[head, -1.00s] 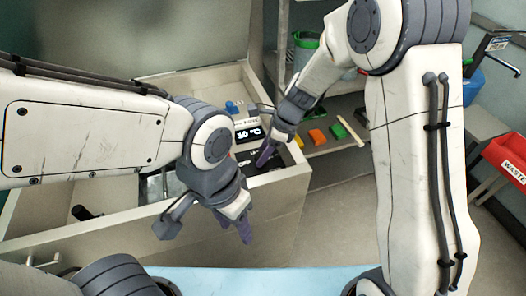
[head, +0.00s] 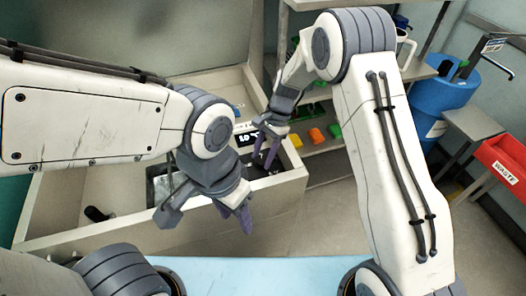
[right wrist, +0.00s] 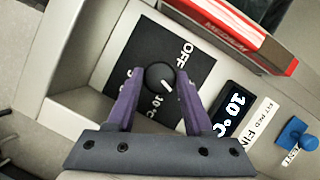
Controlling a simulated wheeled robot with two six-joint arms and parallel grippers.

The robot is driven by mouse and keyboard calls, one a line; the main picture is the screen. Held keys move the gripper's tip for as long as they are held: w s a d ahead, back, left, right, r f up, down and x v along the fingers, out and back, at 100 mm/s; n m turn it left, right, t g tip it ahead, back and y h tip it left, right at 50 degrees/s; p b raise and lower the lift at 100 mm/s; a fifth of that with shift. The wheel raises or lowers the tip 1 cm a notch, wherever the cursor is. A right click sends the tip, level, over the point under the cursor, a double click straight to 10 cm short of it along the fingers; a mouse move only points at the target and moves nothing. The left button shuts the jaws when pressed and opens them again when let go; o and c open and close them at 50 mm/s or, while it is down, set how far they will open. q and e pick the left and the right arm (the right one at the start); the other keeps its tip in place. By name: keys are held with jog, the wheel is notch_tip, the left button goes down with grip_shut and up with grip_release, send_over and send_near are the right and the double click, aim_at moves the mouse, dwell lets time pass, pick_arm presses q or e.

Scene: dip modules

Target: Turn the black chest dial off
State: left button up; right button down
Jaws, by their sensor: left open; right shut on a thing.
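The black chest dial (right wrist: 160,77) is a round knob with a white mark, on a black panel (right wrist: 140,50) printed OFF and 10 °C. The mark appears to point to the lower right, away from OFF. My right gripper (right wrist: 158,95) is shut on the dial, with one purple finger on each side; it also shows over the chest's right end in the head view (head: 266,152). A small display (right wrist: 233,107) beside the panel reads 10 °C. My left gripper (head: 246,215) is open and empty, in front of the chest's front wall (head: 272,215).
A red box (right wrist: 235,28) lies beyond the panel. A shelf with green, orange and yellow pieces (head: 316,135) stands behind. A red WASTE bin (head: 503,165) and a blue barrel (head: 440,100) are at right.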

jog(key=n, duration=0.2)
jog(key=n+h+p, duration=0.1)
jog(key=shift+w+a+r+n+g, duration=0.1)
jog(key=shift+w+n+g, duration=0.05)
jog(key=shift+n+g, duration=0.2)
jog(key=n+h, duration=0.1)
jog(key=n, duration=0.1)
jog(key=n+h, duration=0.1)
jog(key=n, duration=0.1)
jog(key=shift+a+n+g+p, duration=0.15)
jog(key=shift+n+g+p, duration=0.1)
jog(key=shift+n+p, duration=0.15)
jog(key=n, duration=0.2)
jog(key=n+h, duration=0.1)
jog(key=n, duration=0.1)
jog(key=shift+a+h, duration=0.1)
jog(key=shift+h, duration=0.2)
jog(key=n, duration=0.2)
jog(key=n+t+h, duration=0.1)
jog(key=n, duration=0.2)
jog(key=shift+a+h, duration=0.1)
jog(key=shift+h, duration=0.2)
jog(key=shift+c, duration=1.4)
grip_release()
